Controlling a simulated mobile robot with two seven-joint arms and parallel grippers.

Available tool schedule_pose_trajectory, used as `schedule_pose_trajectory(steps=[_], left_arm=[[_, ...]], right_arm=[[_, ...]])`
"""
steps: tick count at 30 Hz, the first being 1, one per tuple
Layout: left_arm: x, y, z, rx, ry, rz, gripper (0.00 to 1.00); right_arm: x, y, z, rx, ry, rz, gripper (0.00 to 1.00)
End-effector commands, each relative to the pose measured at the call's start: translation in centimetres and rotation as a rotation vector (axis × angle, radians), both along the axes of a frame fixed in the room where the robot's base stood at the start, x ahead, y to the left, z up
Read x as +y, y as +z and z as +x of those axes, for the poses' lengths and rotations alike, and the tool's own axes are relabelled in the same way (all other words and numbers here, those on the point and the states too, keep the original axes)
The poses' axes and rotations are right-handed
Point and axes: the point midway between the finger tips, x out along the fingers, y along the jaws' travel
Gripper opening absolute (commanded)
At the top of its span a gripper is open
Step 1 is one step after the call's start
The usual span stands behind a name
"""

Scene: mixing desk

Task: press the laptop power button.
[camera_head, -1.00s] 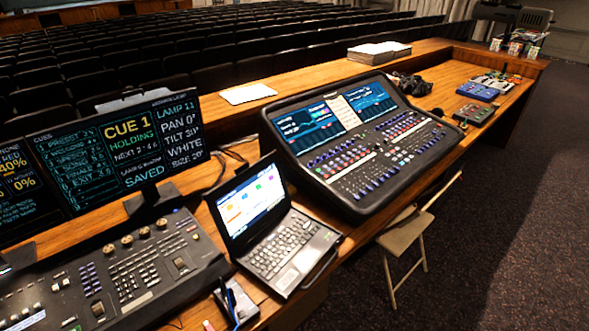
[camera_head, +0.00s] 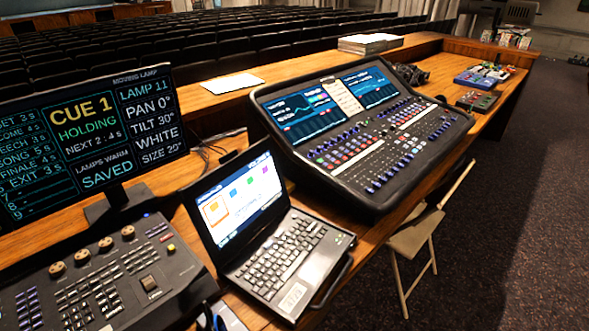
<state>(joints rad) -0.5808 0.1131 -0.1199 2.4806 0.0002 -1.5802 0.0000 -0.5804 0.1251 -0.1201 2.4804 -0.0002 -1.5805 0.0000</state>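The laptop (camera_head: 279,243) stands open on the wooden desk, left of the large mixing console. Its screen (camera_head: 241,202) is lit and shows several coloured icons. The dark keyboard (camera_head: 284,257) faces up toward the right. A small mark (camera_head: 338,240) shows near the upper right corner of the keyboard deck; I cannot tell for sure whether it is the power button.
The mixing console (camera_head: 365,140) stands close behind and right of the laptop. A lighting desk (camera_head: 100,275) and monitor (camera_head: 95,140) are at left. A folding chair (camera_head: 415,240) stands at the desk's front edge. Carpet (camera_head: 500,240) at right is clear.

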Motion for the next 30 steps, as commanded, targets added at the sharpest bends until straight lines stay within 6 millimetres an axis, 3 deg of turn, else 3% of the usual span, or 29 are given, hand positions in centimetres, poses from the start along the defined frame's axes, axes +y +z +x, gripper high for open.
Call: schedule_pose_trajectory(steps=[1, 11, 30], left_arm=[[-0.01, 0.00, -0.01, 0.000, 0.000, 0.000, 1.00], [0.07, -0.02, -0.01, 0.000, -0.002, 0.003, 1.00], [0.27, -0.04, -0.01, -0.001, -0.007, 0.011, 1.00]], right_arm=[[0.00, 0.00, -0.01, 0.000, 0.000, 0.000, 0.36], [0.03, -0.01, -0.01, 0.000, -0.001, 0.001, 0.00], [0.17, -0.02, -0.01, 0.001, -0.004, 0.007, 0.00]])
